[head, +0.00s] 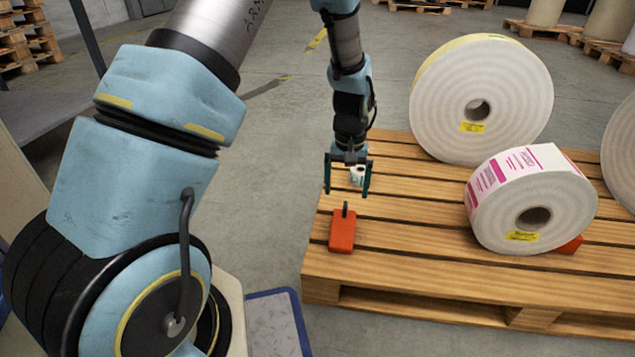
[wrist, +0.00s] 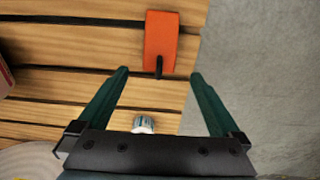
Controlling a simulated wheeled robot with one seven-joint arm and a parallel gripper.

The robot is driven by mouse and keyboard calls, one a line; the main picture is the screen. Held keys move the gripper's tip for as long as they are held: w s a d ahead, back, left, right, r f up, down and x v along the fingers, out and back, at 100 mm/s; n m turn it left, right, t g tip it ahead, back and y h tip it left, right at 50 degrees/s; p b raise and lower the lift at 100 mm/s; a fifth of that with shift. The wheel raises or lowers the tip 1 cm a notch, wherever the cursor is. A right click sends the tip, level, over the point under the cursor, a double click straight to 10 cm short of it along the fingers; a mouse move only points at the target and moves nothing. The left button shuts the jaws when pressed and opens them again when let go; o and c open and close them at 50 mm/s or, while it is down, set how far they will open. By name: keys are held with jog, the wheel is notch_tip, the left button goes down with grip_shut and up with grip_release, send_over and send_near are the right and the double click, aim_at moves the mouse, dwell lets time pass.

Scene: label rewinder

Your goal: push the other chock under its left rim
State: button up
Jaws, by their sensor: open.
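A loose orange chock (head: 342,232) with a dark handle lies on the pallet near its left front corner. It also shows at the top of the wrist view (wrist: 161,42), its handle toward my gripper. My gripper (head: 348,192) is open and empty above the pallet, behind the chock; its fingers (wrist: 157,75) are apart from it. A label roll with pink print (head: 533,209) stands on its rim to the right of the chock, with clear boards between them. Another orange chock (head: 571,245) is at the roll's lower right rim, mostly hidden.
The wooden pallet (head: 420,265) bears a larger white roll (head: 440,100) behind the label roll and another roll (head: 622,150) at the right edge. A small white object (wrist: 144,124) sits below my fingers. Grey floor (wrist: 260,60) borders the pallet.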

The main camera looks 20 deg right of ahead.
jog(key=w+a+r+n, duration=0.1)
jog(key=a+r, duration=0.4)
jog(key=a, duration=0.3)
jog(key=w+a+r+n, duration=0.1)
jog(key=a+r, duration=0.4)
jog(key=a, duration=0.3)
jog(key=s+a+r+n+t, duration=0.1)
jog(key=s+a+r, duration=0.25)
jog(key=a, duration=0.35)
jog(key=s+a+r+n+t, duration=0.1)
jog(key=s+a+r, duration=0.1)
jog(key=s+a, duration=0.35)
notch_tip(320, 180, up, 47)
jog(key=w+a+p, duration=0.1)
jog(key=p, duration=4.6)
jog(key=shift+a+f, duration=0.15)
jog(key=shift+a, duration=0.05)
